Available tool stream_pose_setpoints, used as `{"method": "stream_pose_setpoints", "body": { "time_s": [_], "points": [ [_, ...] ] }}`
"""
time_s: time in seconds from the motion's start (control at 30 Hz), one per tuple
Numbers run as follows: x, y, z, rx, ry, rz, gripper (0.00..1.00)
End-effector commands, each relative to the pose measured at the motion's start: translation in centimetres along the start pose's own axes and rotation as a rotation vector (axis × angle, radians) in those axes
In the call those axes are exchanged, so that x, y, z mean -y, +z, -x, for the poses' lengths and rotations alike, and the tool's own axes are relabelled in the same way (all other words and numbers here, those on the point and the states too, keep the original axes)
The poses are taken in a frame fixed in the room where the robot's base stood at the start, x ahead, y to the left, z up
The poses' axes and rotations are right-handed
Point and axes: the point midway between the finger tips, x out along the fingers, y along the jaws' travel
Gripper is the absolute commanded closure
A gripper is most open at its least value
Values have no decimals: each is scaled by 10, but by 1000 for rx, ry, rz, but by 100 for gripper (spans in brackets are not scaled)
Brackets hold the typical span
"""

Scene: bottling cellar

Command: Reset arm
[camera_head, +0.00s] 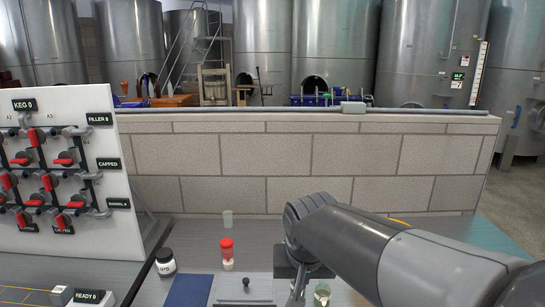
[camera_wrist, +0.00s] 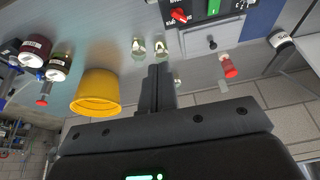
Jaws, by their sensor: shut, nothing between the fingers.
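My gripper (camera_wrist: 158,70) shows in the wrist view with its two dark fingers together and nothing between them. In the head view my gripper (camera_head: 298,287) is low in the picture, right of centre, partly cut off by the bottom edge. It hangs at the end of my grey arm, which comes in from the lower right. In the wrist view two small glass vials (camera_wrist: 150,47) appear near the fingertips. Whether the fingers touch them cannot be told. One glass vial (camera_head: 322,293) shows just right of my gripper in the head view.
A valve panel (camera_head: 60,170) stands left; a block wall (camera_head: 300,155) runs behind.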

Motion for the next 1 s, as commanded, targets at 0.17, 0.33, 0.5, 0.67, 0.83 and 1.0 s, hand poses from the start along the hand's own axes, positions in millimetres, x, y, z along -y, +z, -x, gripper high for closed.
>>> {"method": "stream_pose_setpoints", "body": {
  "time_s": [0.17, 0.33, 0.5, 0.67, 0.83, 1.0],
  "points": [
    [-47, 41, 24, -47, 0, -7, 100],
    [-77, 80, 37, -88, 3, -3, 100],
    [-91, 108, 40, -117, 7, 3, 100],
    [-96, 118, 41, -126, 10, 9, 100],
    [-96, 119, 41, -126, 9, 10, 100],
    [-96, 119, 41, -126, 9, 10, 100]
  ]
}}
